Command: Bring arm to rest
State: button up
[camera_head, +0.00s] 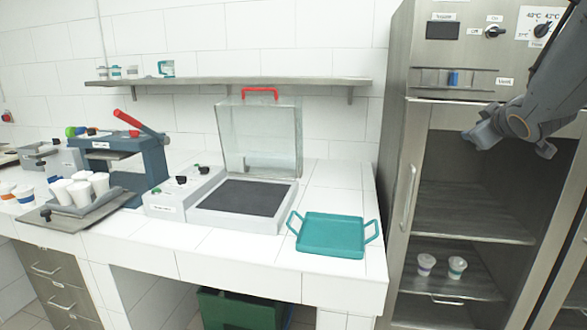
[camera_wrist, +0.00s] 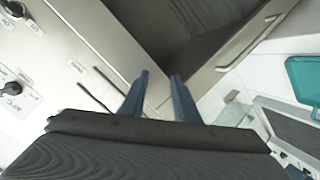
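My gripper (camera_head: 482,135) is raised in front of the upper part of the tall steel cabinet (camera_head: 395,140), at the right of the head view. My arm comes in from the upper right edge. In the wrist view my gripper's two blue-grey fingers (camera_wrist: 160,76) stand apart with nothing between them. The gripper is open and empty. The cabinet's labelled panel lies beyond the fingers.
The cabinet's long handle (camera_head: 408,197) is left of my gripper. Two cups (camera_head: 441,265) stand on a lower cabinet shelf. A teal tray (camera_head: 332,236) lies on the white counter (camera_head: 240,262), near a box with a raised clear lid (camera_head: 260,135).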

jog(key=s+a+f+m+g, duration=0.1)
jog(key=s+a+f+g, duration=0.15)
jog(key=a+f, duration=0.3)
jog(key=s+a+f+m+g+y, duration=0.1)
jog(key=s+a+f+g, duration=0.2)
jog(key=f, duration=0.4)
jog(key=s+a+f+m+g, duration=0.1)
jog(key=s+a+f, duration=0.2)
jog(key=a+f, duration=0.25)
jog(key=s+a+f+m+g+y, duration=0.1)
jog(key=s+a+f+g, duration=0.2)
jog(key=s+a+f, duration=0.3)
jog(key=s+a+f+m+g+y, duration=0.1)
jog(key=s+a+f+g, duration=0.3)
jog(key=s, duration=1)
jog(key=a+f, duration=0.2)
jog(key=a, duration=0.2)
jog(key=shift+a+f+y, duration=0.15)
jog(key=shift+f+y, duration=0.15)
jog(key=shift+y, duration=0.1)
